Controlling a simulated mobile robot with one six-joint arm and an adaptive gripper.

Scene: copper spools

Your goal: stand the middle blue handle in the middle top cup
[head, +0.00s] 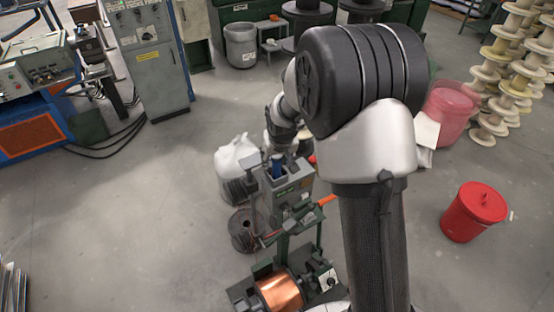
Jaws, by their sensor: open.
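A small blue piece (278,167), which may be the middle blue handle, shows at the top of a grey machine (294,183) near the picture's middle. My gripper (277,155) is at the far end of my arm, small and partly hidden, just above or beside the blue piece. It is open; I cannot tell whether it touches the piece. The top cups cannot be told apart at this size. Other blue handles do not show clearly, and my arm's large links cover the area to the right of the machine.
A copper spool (281,292) sits in the green frame below the machine. An orange bar (327,200) sticks out on the right. A red bucket (473,213) stands right. The floor at left is clear.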

